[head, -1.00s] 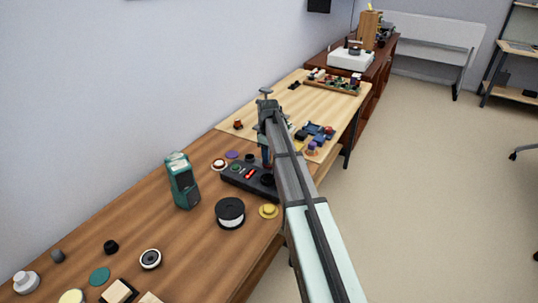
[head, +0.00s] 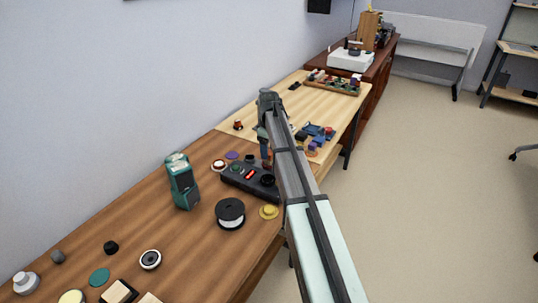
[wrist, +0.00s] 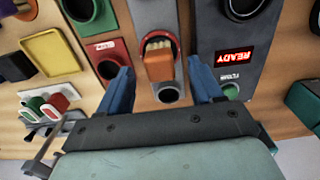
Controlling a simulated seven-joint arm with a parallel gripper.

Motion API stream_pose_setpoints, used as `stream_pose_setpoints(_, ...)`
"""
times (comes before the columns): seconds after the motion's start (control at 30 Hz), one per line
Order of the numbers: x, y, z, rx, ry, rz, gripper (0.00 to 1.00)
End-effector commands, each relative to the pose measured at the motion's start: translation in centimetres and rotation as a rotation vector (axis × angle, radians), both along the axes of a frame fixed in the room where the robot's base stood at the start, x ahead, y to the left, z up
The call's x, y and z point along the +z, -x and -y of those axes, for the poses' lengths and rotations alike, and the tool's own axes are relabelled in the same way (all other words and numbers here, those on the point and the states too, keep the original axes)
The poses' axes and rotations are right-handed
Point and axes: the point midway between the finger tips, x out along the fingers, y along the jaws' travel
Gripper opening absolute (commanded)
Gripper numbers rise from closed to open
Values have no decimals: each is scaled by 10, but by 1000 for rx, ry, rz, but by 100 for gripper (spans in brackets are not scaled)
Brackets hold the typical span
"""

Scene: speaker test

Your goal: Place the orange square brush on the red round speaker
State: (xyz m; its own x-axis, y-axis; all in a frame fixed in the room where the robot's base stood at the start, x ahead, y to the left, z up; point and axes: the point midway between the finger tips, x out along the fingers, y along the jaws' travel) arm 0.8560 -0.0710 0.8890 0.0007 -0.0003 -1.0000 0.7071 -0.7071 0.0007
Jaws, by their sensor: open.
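In the wrist view an orange square brush (wrist: 160,66) with pale bristles lies between the two blue fingers of my gripper (wrist: 159,68). The fingers are open, with a gap on each side of the brush. The brush overlaps a red round ring (wrist: 149,37) on a grey panel, which looks like the red round speaker; the brush hides part of it. I cannot tell whether they touch. In the head view my gripper (head: 264,148) hangs over the far end of the dark device; the brush cannot be made out there.
A dark device with a lit READY sign (wrist: 244,63) stands just right of my fingers. A red box (wrist: 108,60) with a black round opening is at the left. In the head view a teal device (head: 182,182) and a black spool (head: 230,213) stand nearer on the wooden table.

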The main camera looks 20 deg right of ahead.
Motion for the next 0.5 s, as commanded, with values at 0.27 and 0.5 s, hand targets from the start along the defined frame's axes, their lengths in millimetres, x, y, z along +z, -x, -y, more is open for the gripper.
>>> stream_pose_setpoints(0.27, 52, -1, 0, 0, 0, 1, 66)
stream_pose_setpoints(0.5, 80, -1, 0, 0, 1, 1, 66)
